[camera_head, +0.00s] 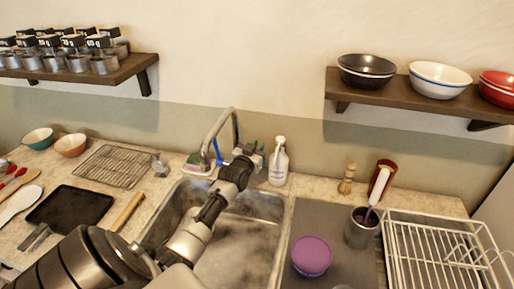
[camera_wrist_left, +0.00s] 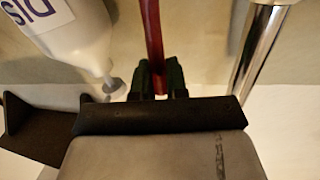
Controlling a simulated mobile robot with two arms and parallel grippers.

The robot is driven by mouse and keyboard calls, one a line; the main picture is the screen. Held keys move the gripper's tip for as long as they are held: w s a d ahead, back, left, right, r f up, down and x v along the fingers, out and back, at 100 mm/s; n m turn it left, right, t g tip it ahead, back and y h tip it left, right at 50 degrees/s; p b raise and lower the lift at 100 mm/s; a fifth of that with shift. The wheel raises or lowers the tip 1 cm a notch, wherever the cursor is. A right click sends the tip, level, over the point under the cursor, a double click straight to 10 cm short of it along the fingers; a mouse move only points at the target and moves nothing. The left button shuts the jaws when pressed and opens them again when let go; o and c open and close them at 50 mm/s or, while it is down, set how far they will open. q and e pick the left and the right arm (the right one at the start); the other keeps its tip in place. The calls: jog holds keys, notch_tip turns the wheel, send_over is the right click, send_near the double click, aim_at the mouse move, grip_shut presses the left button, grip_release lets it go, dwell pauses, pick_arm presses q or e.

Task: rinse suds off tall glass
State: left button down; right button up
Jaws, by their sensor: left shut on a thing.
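My left gripper (camera_head: 247,153) is at the back of the sink, between the faucet and a white bottle. In the left wrist view its dark fingers (camera_wrist_left: 157,82) are shut on a slim red bar (camera_wrist_left: 153,40), which may be a tap lever. The chrome faucet (camera_head: 234,125) arches beside it, and a chrome pipe (camera_wrist_left: 258,55) shows in the wrist view. A blue lever-like part (camera_head: 217,151) is at the faucet's left. The steel sink (camera_head: 240,250) is partly hidden by my arm. I can make out no tall glass. My right gripper is not in view.
The white bottle (camera_head: 279,163) stands close to my gripper; its label shows in the wrist view (camera_wrist_left: 62,25). A baking tray (camera_head: 70,210) lies left.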

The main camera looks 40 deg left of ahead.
pick_arm(q)
jog(key=s+t+b, duration=0.1)
jog(key=b, duration=0.1)
jog(key=d+t+b, duration=0.1)
jog(key=shift+s+f+y+b, duration=0.25)
jog(key=shift+s+y+b, duration=0.05)
jog(key=shift+s+b, duration=0.1)
jog(key=c, duration=1.2)
grip_release()
jog(key=shift+o, duration=0.2)
jog(key=b+v, duration=0.1)
jog(key=v, duration=1)
jog(key=shift+b, duration=0.4)
jog(key=shift+w, duration=0.1)
